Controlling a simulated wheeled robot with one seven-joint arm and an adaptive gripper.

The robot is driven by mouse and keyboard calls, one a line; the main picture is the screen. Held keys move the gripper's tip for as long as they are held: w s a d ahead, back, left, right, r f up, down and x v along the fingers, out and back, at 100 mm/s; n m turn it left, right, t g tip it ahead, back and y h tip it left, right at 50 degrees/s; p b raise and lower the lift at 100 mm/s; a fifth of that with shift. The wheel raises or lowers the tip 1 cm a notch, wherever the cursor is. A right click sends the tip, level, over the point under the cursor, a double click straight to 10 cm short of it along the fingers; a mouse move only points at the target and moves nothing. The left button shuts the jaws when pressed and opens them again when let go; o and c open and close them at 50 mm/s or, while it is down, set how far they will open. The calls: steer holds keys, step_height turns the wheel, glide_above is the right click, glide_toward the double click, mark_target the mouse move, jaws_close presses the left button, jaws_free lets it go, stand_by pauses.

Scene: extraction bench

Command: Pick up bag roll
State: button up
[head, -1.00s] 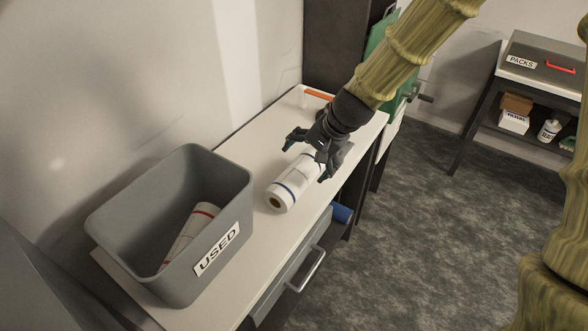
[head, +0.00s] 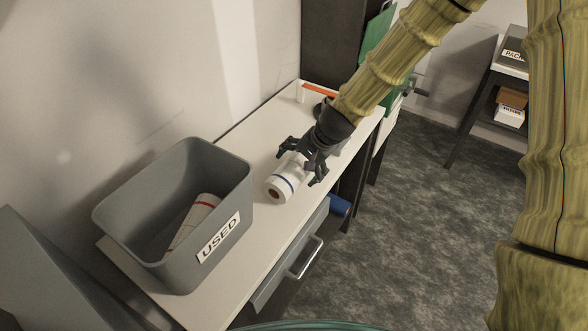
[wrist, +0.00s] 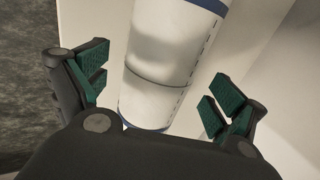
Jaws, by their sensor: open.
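A white bag roll (head: 287,179) with a blue stripe near its end lies on the white bench top (head: 262,140). In the head view its far part is hidden behind my gripper. My gripper (head: 302,166) is open just over the roll, with a finger on each side of it. In the wrist view the white roll (wrist: 170,60), with blue bands at both ends, runs between the spread green-padded fingers of my gripper (wrist: 158,88). Gaps show between the roll and both fingers.
A grey bin (head: 150,170) labelled USED stands at the left of the bench with a red-striped white roll (head: 195,218) inside. An orange-handled item (head: 318,90) lies at the back. A drawer handle (head: 305,258) juts from the front. A wall borders the left.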

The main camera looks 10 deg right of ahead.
steer(key=shift+p+x, duration=0.35)
steer(key=shift+x, duration=0.5)
steer(key=shift+w+a+f, duration=0.15)
steer(key=shift+w+f, duration=0.1)
steer(key=shift+f, duration=0.3)
steer(key=shift+s, duration=0.1)
steer(key=shift+c, duration=0.7)
steer(key=c, duration=1)
steer(key=shift+c, duration=1.1)
steer(key=shift+r, duration=0.15)
